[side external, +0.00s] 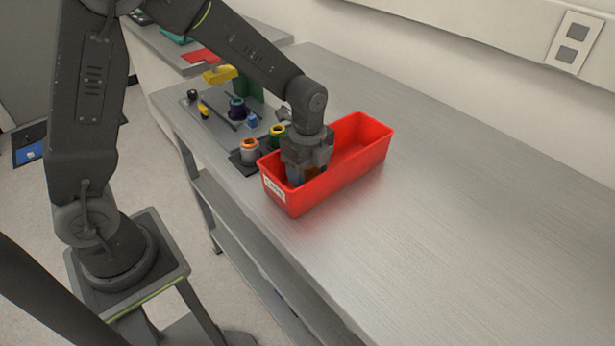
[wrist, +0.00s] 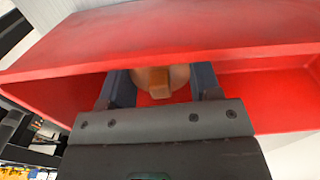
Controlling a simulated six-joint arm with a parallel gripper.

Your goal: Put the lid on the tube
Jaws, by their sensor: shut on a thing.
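My gripper (side external: 304,170) points down into the near left end of the red bin (side external: 357,160). In the wrist view my gripper (wrist: 162,84) has its two dark fingers on either side of a round tan piece with an orange-brown block on it, which looks like the lid (wrist: 158,79). It is shut on this lid, over the red bin floor. A pale cylinder with an orange rim (side external: 250,150) stands upright left of the bin; I cannot tell which cylinder is the tube.
A dark cylinder with a teal top (side external: 237,108) and small parts lie on a grey mat farther back. The bin walls surround my fingers. The bench (side external: 430,220) is clear at right.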

